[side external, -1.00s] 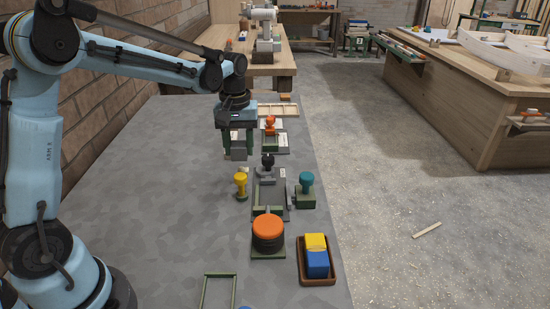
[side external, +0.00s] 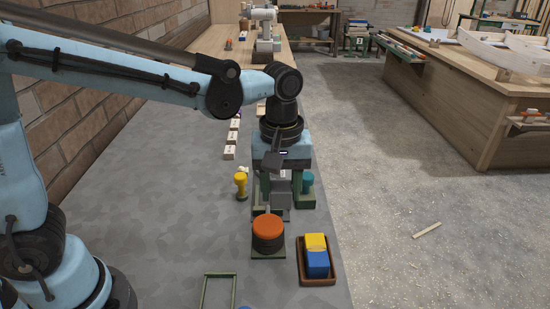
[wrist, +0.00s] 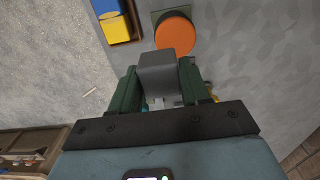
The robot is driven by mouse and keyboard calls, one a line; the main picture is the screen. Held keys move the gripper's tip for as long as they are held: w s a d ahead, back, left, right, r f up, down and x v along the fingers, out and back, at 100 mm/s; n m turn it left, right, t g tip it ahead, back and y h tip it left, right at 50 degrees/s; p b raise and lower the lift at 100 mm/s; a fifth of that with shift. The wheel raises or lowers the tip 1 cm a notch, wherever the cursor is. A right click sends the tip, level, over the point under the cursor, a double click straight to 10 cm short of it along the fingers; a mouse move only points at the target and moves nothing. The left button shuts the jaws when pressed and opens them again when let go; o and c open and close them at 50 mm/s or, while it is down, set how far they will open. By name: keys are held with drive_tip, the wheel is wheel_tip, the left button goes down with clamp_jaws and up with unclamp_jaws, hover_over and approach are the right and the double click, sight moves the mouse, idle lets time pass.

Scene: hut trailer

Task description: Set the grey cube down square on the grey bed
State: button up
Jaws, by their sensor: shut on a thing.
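My gripper (side external: 281,192) is shut on the grey cube (side external: 282,186), with a green finger on each side of it. The cube also shows between the fingers in the wrist view (wrist: 158,72). In the side view my gripper is over or in front of the grey bed (side external: 284,214), of which only a small front part shows. The rest is hidden behind the gripper and cube. I cannot tell whether the cube touches the bed.
A teal-knobbed stamp (side external: 307,179) stands close at the right, a yellow one (side external: 241,183) at the left. An orange-topped black round pad (side external: 268,231) and a brown tray (side external: 318,281) with yellow and blue blocks are in front.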

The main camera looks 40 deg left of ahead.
drive_tip(key=w+a+f, duration=0.2)
drive_tip(key=a, duration=0.1)
drive_tip(key=w+a+f, duration=0.2)
drive_tip(key=a, duration=0.1)
drive_tip(key=w+a+f, duration=0.2)
drive_tip(key=a+f, duration=0.1)
drive_tip(key=shift+w+a, duration=0.15)
drive_tip(key=shift+f, duration=1.95)
drive_tip(key=shift+f, duration=0.15)
drive_tip(key=o, duration=0.8)
drive_tip(key=shift+c, duration=0.2)
